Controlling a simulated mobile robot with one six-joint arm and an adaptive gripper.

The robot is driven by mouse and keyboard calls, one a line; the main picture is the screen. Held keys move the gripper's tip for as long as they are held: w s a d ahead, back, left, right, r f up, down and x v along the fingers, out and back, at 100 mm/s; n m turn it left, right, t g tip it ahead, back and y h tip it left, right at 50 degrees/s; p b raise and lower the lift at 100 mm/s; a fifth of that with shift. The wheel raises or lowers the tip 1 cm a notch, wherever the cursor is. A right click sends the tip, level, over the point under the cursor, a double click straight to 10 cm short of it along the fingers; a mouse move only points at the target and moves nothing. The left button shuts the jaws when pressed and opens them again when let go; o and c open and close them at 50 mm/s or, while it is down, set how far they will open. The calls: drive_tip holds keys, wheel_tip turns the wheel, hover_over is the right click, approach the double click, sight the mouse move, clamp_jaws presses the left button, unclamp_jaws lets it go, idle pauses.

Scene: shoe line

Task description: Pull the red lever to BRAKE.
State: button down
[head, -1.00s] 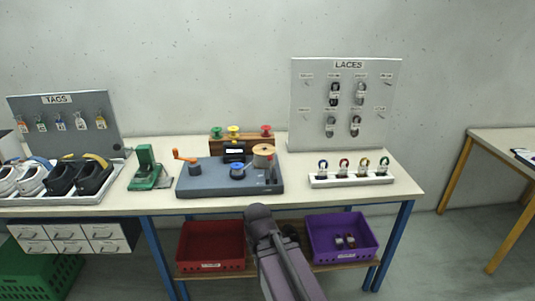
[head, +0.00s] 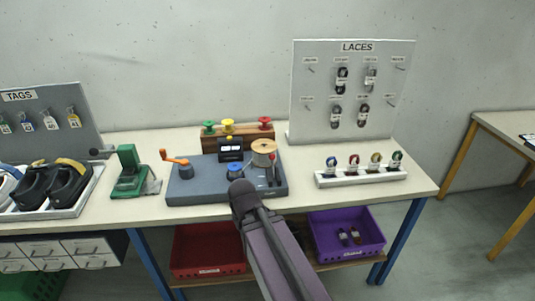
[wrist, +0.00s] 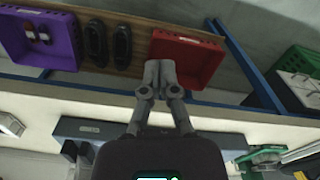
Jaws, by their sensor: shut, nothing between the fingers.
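The red lever (head: 271,169) stands at the right end of a grey-blue winding device (head: 212,189) on the table, in the head view. It has a red knob on a thin stem and looks upright. Its BRAKE marking is too small to read. My gripper (wrist: 159,72) shows in the wrist view with its fingers together and nothing between them. It is in front of the table edge, apart from the lever. In the head view only my arm shows, rising in front of the device; I cannot make out the fingers there. The lever is not clear in the wrist view.
The device also carries an orange crank (head: 175,158), a blue knob (head: 234,168) and a tan spool (head: 264,147). A green press (head: 129,174) stands left, a white lace rack (head: 361,177) right. Red (head: 207,252) and purple (head: 348,235) bins sit below the tabletop.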

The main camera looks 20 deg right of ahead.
drive_tip(key=shift+w+a, duration=0.2)
drive_tip(key=shift+w, duration=0.05)
drive_tip(key=shift+a, duration=0.1)
drive_tip(key=shift+w, duration=0.15)
